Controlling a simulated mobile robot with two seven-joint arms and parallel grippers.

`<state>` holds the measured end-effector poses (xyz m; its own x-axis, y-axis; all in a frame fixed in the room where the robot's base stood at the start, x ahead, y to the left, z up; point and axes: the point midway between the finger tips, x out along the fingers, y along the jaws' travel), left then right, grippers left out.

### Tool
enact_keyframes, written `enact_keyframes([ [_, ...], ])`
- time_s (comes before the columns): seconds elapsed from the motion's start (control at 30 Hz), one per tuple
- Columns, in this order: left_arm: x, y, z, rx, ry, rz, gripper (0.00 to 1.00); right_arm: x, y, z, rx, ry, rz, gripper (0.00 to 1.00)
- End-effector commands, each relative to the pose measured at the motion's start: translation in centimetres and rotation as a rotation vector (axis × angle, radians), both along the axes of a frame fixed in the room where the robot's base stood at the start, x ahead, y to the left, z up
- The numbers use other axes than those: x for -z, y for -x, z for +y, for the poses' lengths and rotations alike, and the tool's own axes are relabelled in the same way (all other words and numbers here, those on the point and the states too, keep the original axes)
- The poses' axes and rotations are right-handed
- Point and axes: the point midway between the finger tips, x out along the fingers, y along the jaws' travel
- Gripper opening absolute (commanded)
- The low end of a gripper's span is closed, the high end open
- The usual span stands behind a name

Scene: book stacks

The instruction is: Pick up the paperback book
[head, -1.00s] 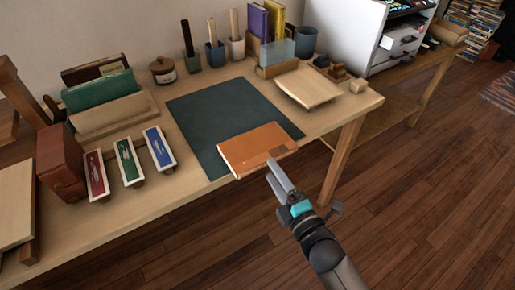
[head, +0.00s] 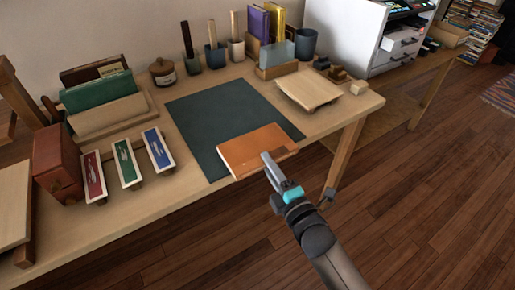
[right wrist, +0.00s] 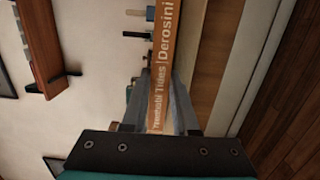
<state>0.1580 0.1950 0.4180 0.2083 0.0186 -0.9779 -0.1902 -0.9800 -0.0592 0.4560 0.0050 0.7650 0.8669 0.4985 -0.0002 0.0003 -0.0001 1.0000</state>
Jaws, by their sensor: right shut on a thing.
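The orange paperback book (head: 254,148) lies at the front edge of the table, partly over the dark green mat (head: 225,118). My right gripper (head: 268,160) is at the book's front right edge and shut on it. In the right wrist view, the book's orange spine (right wrist: 162,70) with white lettering stands between the two fingers (right wrist: 172,110). Whether the book is lifted off the mat is hard to tell. My left gripper is not in view.
Three small framed pieces in red, green (head: 127,163) and blue stand at the left front beside a dark red box (head: 58,160). A wooden board (head: 309,90) lies at the right. Pen pots and upright books line the back. Floor is open in front.

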Motion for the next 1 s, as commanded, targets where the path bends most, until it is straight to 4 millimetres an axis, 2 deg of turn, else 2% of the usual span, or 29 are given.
enact_keyframes([
  [0.03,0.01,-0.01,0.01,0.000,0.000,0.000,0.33,0.01,0.01,0.00,0.000,0.000,0.000,0.16],
  [0.2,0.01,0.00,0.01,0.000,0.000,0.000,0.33,0.01,0.02,-0.01,0.000,0.000,0.000,0.00],
  [1.0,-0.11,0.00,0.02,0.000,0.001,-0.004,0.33,-0.46,-0.03,0.01,-0.001,-0.002,-0.003,0.00],
])
